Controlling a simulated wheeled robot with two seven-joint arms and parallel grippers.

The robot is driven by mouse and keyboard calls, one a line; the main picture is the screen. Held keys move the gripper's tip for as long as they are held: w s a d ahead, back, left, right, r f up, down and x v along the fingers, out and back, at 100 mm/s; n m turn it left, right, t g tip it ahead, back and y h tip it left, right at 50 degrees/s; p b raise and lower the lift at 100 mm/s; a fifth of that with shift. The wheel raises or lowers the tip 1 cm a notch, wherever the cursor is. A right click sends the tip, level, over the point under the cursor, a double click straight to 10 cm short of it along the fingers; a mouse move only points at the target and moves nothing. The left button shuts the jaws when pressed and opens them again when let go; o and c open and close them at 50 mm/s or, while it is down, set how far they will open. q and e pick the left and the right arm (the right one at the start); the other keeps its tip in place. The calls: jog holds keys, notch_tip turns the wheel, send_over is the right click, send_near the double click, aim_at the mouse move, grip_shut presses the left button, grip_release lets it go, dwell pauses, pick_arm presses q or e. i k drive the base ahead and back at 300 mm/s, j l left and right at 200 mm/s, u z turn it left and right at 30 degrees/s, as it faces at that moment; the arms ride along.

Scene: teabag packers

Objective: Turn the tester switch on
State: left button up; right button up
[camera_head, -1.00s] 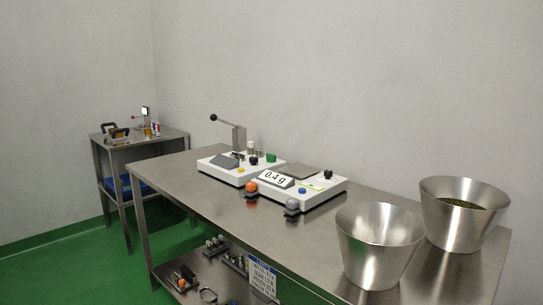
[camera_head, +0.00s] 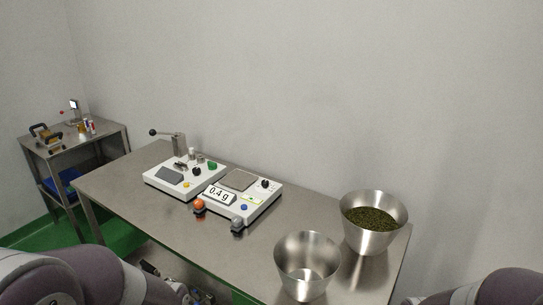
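Two white devices stand side by side on the steel table. The left device (camera_head: 157,182) has a dark panel, a lever with a black ball knob, and yellow, black and green knobs. The right device (camera_head: 262,209) has a steel plate, a display reading 0.4 g, a blue button and a black knob. I cannot tell which control is the tester switch. Parts of my two arms show at the bottom left and bottom right.
The steel table (camera_head: 120,188) holds an empty steel bucket (camera_head: 307,268) and a bucket of dark green leaves (camera_head: 373,232) at the right. An orange ball (camera_head: 199,206) and a grey ball (camera_head: 237,224) sit before the devices. A smaller table (camera_head: 108,133) stands at the far left.

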aim_at(212, 166)
jog(key=i+j+z, duration=0.1)
jog(key=j+z, duration=0.15)
jog(key=z, duration=0.2)
jog(key=j+z, duration=0.4)
jog(key=i+j+z, duration=0.1)
jog(key=z, duration=0.35)
jog(key=j+z, duration=0.45)
jog(key=k+j+z, duration=0.1)
jog(key=z, duration=0.35)
jog(key=k+j+z, duration=0.2)
jog(key=k+j, duration=0.2)
jog(key=j, duration=0.45)
jog(key=k+j+z, duration=0.2)
jog(key=k+j, duration=0.25)
jog(key=j, duration=0.35)
jog(key=k+j+z, duration=0.2)
jog(key=k+j, duration=0.3)
jog(key=j, duration=0.25)
jog(key=k+j+z, duration=0.2)
jog(key=k+j, duration=0.7)
jog(key=j, duration=0.1)
